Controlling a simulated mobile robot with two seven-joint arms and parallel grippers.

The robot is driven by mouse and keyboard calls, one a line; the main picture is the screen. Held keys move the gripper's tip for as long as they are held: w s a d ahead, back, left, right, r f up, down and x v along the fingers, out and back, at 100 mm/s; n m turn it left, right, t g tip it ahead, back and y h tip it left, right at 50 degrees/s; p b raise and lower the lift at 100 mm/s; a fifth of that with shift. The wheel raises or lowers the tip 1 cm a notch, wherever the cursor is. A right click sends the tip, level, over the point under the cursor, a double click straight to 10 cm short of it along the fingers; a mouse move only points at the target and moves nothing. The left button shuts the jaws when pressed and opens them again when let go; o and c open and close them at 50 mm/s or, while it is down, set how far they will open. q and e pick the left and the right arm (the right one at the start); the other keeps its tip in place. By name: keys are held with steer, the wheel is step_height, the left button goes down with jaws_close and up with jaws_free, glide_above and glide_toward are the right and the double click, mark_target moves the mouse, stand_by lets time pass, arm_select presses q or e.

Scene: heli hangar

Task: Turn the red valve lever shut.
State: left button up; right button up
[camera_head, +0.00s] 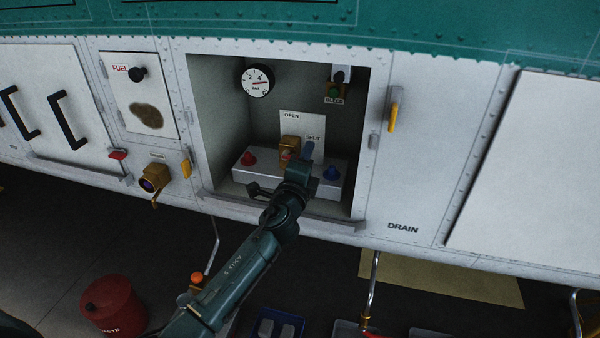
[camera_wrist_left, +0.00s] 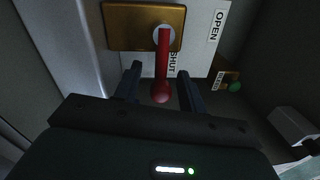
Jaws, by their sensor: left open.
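The red valve lever (camera_wrist_left: 163,65) has a round knob and comes from a pale hub on a brass plate (camera_wrist_left: 120,25). In the left wrist view it stands between the open fingers of my left gripper (camera_wrist_left: 158,82), with gaps showing on both sides. It partly overlaps the SHUT label (camera_wrist_left: 172,62); the OPEN label (camera_wrist_left: 218,25) is farther right. In the head view my left gripper (camera_head: 298,165) is in the recess in front of the brass valve block (camera_head: 290,143) and hides most of the lever. My right gripper is not in view.
The recess holds a dial gauge (camera_head: 257,81), a green button (camera_head: 334,90), a red knob (camera_head: 249,158) and a blue knob (camera_head: 331,173). Its side walls and front lip surround my gripper. A yellow handle (camera_head: 393,116) is outside on the right. A red bin (camera_head: 112,305) stands below.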

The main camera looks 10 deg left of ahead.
arm_select(q)
steer(key=s+f, duration=0.1)
steer(key=s, duration=1.1)
steer(key=shift+s+a, duration=0.25)
steer(key=shift+s, duration=0.05)
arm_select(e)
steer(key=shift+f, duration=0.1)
